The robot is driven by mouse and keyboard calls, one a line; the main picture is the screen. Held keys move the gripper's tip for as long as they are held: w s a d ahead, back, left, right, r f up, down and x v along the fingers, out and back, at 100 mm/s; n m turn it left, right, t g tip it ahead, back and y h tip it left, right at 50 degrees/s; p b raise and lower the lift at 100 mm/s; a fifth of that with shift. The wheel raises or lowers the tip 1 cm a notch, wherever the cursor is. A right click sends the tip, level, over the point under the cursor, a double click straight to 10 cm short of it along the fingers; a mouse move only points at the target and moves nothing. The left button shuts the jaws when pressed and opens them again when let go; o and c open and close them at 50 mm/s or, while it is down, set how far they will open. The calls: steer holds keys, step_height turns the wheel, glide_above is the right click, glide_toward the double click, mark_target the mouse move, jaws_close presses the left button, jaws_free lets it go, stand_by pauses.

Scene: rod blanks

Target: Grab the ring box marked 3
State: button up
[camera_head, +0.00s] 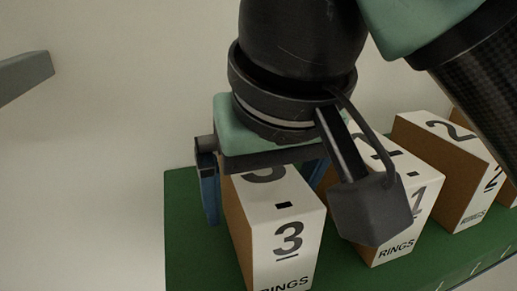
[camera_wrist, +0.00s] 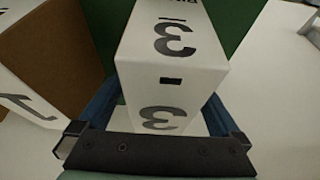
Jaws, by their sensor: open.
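The ring box marked 3 (camera_head: 288,240) is a white and brown box standing on a green surface, with a black 3 on its front and another on its top. My gripper (camera_head: 262,185) is over the back part of this box, with one blue finger on each side of it. In the wrist view the box marked 3 (camera_wrist: 172,50) lies between the two blue fingers of my gripper (camera_wrist: 160,115). The jaws are open, and the right finger is mostly hidden in the head view.
A ring box marked 1 (camera_head: 422,205) stands close to the right of box 3, partly hidden by my wrist. A box marked 2 (camera_head: 462,150) stands farther right. The green shelf (camera_head: 190,245) has bare room at its left end, by a pale wall (camera_head: 100,150).

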steer(key=shift+s+r, duration=0.25)
steer(key=shift+s, duration=0.5)
steer(key=shift+w+f, duration=0.35)
steer(key=shift+w, duration=0.15)
steer(key=shift+s, duration=0.3)
steer(key=shift+w, duration=0.1)
steer(key=shift+c, duration=0.2)
steer(key=shift+w, duration=0.1)
steer(key=c, duration=1.4)
steer(key=shift+c, duration=0.6)
steer(key=shift+r, duration=0.15)
